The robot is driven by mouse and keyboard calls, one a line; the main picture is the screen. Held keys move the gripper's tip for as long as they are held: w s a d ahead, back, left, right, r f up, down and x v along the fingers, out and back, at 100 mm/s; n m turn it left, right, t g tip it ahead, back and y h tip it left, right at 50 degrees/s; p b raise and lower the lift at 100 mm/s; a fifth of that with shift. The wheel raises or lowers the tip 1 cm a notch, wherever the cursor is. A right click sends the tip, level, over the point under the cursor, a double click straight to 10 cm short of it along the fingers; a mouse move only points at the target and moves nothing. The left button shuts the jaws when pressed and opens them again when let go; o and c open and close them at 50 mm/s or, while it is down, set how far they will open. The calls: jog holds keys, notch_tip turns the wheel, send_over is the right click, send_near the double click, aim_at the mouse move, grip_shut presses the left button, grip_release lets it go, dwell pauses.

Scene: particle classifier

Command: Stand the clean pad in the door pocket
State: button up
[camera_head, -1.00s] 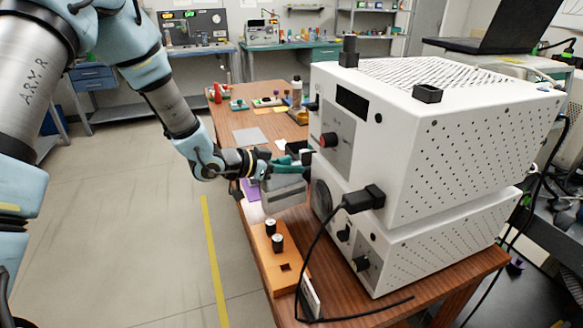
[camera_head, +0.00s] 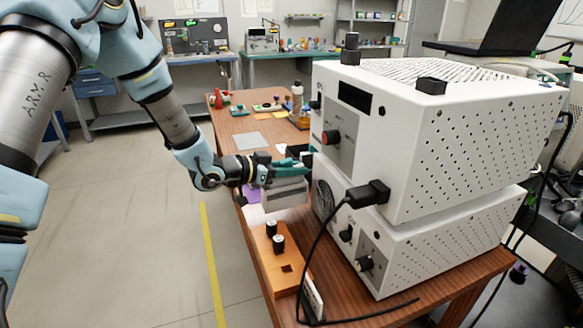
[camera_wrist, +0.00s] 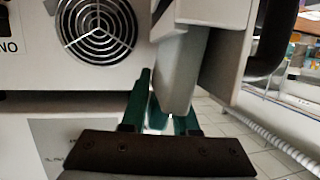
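My gripper (camera_head: 290,168), with dark teal fingers, is at the left front of the white machine (camera_head: 430,130), above a grey open-topped box-like part (camera_head: 285,196). That part may be the door pocket; I cannot tell for sure. In the wrist view my fingers (camera_wrist: 162,108) stand apart, with a light gap between them. A grey block (camera_wrist: 185,70) hangs down close to them and partly covers the right finger; contact is unclear. No pad is clearly visible in the fingers. A purple flat piece (camera_head: 252,194) and a white one (camera_head: 256,214) lie on the table; which pad is clean is unclear.
An orange block (camera_head: 268,262) with two black-topped knobs stands at the table's front left. A black cable (camera_head: 318,235) hangs from the machine's plug (camera_head: 368,195). A grey sheet (camera_head: 250,139) and small items lie farther back. Floor left of the table is clear.

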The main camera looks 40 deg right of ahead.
aim_at(288, 186)
jog(key=o, duration=0.5)
jog(key=shift+y, duration=0.7)
jog(key=f, duration=0.3)
jog(key=a+f, duration=0.1)
jog(key=f, duration=0.1)
jog(key=shift+s, duration=0.25)
jog(key=shift+w+a+r+t, duration=0.2)
jog(key=shift+a+t, duration=0.1)
jog(key=shift+a, duration=0.1)
jog(key=w+a+r+h+b, duration=0.1)
jog(key=a+r, duration=0.6)
jog(key=a, duration=0.1)
jog(key=shift+w, duration=0.35)
jog(key=shift+r, duration=0.15)
